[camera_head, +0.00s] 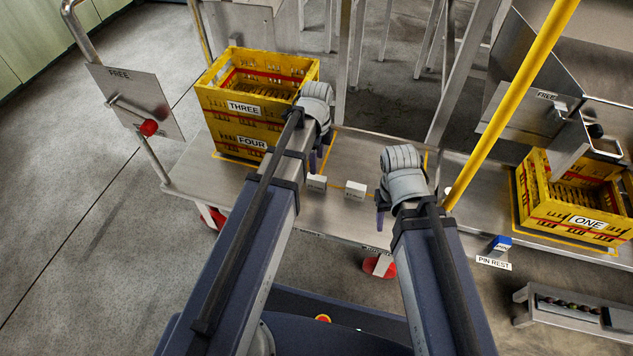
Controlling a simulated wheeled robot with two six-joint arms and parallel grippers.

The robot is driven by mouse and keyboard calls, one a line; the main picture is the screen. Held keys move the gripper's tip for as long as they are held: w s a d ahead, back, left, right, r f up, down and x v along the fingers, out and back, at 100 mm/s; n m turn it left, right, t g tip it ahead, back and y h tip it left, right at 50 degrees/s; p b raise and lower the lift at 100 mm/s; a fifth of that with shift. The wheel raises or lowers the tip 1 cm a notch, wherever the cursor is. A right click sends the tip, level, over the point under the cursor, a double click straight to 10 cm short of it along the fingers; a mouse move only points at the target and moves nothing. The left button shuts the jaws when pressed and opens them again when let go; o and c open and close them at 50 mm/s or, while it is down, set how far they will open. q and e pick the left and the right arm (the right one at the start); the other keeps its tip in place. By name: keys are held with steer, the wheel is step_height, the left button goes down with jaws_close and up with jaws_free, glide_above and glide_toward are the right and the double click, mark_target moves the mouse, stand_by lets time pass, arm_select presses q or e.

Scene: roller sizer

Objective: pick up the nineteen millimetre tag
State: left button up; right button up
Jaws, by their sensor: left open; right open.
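Two small white blocks with tiny print stand on the steel shelf: a left white block (317,183) and a right white block (355,191). The print is too small to read, so I cannot tell whether either is the nineteen millimetre tag. My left gripper (319,154) is open and empty, just above and behind the left block in the picture. My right gripper (382,212) is open, to the right of the right block; its arm and wrist hide part of it.
Yellow crates marked THREE (244,108) and FOUR (252,142) are stacked at left. A yellow crate marked ONE (587,222) is at right. A slanting yellow pole (510,105) rises right of my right arm.

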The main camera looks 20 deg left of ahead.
mark_target(316, 177)
arm_select(q)
steer(key=shift+s+f+b, duration=0.1)
steer(key=shift+f+b, duration=1.2)
steer(key=shift+f, duration=0.05)
arm_select(e)
steer(key=shift+f, duration=1.3)
arm_select(q)
steer(key=shift+f, duration=0.1)
arm_select(e)
steer(key=shift+f, duration=0.1)
arm_select(q)
steer(key=f+b, duration=0.5)
steer(key=shift+s+d, duration=0.1)
steer(key=shift+s, duration=0.25)
arm_select(e)
step_height(316, 177, down, 5)
steer(key=shift+f, duration=0.1)
arm_select(q)
jaws_close()
